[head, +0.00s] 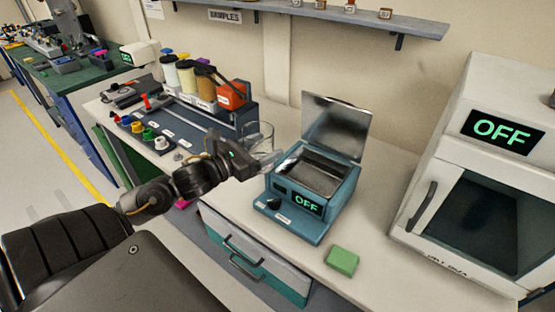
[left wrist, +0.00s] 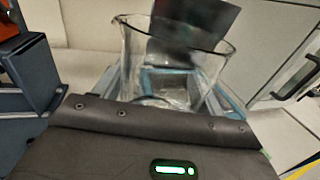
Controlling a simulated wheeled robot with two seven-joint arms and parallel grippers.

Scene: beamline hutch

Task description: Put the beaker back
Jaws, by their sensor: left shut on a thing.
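The clear glass beaker (head: 262,138) is upright at the end of my left gripper (head: 246,162), which is shut on it. The beaker is just left of the teal bath with its lid raised, above the white bench. In the left wrist view the beaker (left wrist: 133,68) stands beyond the dark gripper body, its wide rim facing up; its lower part is hidden. I cannot tell whether it holds any liquid. My right gripper is not in view.
The teal bath (head: 283,215) reads OFF. A white oven (head: 448,175), also OFF, stands at right. A dark rack (head: 190,128) with bottles and coloured knobs is at left. A green sponge (head: 342,261) lies at the front. The bench between bath and oven is clear.

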